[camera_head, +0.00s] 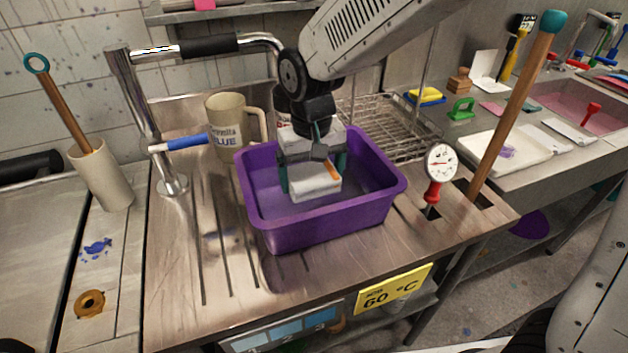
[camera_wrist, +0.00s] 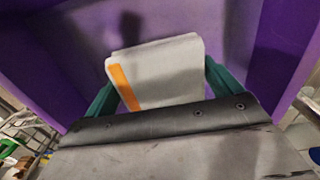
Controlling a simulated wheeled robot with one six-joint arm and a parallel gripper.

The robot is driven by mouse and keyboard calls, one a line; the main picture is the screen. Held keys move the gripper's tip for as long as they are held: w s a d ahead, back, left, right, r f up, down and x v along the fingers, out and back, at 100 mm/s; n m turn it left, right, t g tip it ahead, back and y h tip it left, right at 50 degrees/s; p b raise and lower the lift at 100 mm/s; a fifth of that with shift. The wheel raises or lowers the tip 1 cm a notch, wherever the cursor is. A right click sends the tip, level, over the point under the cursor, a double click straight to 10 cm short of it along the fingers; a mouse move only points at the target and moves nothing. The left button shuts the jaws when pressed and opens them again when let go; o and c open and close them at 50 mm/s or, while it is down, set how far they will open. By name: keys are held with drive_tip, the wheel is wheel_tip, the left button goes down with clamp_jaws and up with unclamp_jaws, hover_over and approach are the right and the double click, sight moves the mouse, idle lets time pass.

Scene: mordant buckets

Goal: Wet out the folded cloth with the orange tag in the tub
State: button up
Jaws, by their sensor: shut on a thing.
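The folded cloth (camera_head: 315,186) is pale grey-white with an orange tag on one side. My gripper (camera_head: 312,175) points down inside the purple tub (camera_head: 325,225) and is shut on the cloth, its green fingers on either side. In the wrist view the cloth (camera_wrist: 160,75) sits between the green fingers, and its orange tag (camera_wrist: 124,87) shows along its left part. The tub's grey-violet inside surrounds the cloth. I cannot tell whether the cloth touches the water or the tub floor.
A faucet (camera_head: 145,110) and a beige jug (camera_head: 230,125) stand left of the tub. A dial thermometer (camera_head: 439,160) and a wooden stick with a teal knob (camera_head: 515,110) stand to its right. A wire rack (camera_head: 385,130) lies behind. The ribbed drainboard (camera_head: 200,250) is clear at front left.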

sight(312, 173)
drive_tip(key=shift+r, duration=3.5)
idle(0.4)
drive_tip(key=shift+r, duration=2.5)
